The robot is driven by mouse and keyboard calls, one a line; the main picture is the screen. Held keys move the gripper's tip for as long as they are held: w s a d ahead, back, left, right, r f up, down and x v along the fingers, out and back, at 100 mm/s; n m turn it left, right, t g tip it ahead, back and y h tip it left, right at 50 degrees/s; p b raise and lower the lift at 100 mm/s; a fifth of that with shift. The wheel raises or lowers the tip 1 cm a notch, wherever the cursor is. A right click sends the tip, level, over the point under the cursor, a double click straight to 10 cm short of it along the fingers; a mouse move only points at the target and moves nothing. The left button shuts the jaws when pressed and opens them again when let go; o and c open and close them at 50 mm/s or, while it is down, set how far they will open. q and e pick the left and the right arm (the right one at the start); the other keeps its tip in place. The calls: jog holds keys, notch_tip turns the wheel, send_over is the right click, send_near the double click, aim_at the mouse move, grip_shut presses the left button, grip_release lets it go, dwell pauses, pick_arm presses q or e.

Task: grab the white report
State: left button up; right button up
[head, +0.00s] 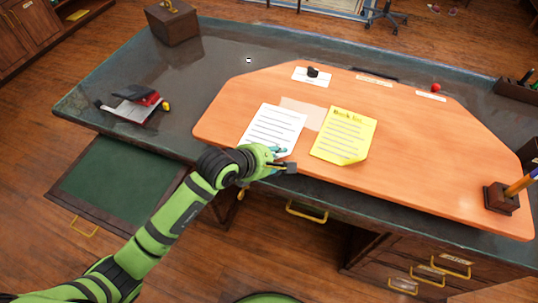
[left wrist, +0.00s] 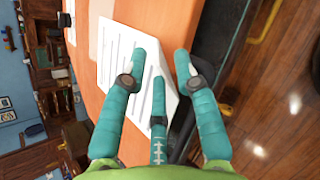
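The white report (head: 272,127), a white sheet with dark printed lines, lies on the orange desk surface, its near edge close to the front of the desk. My left gripper (head: 280,154) is at the report's near corner. In the left wrist view, its teal fingers (left wrist: 160,75) are spread apart, and the report (left wrist: 116,50) extends behind and between them. The fingers look open around the report's edge; whether any finger touches it I cannot tell. My right gripper is not in view.
A yellow sheet (head: 344,135) lies just right of the report, with a pale pink sheet (head: 302,112) behind. An open drawer (head: 117,182) with a green bottom juts out at the left. A stapler-like red and black item (head: 137,98) sits at the desk's left.

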pick_arm(q)
jog(key=shift+w+d+f, duration=0.2)
grip_shut()
jog(key=shift+a+f, duration=0.1)
jog(key=shift+a, duration=0.05)
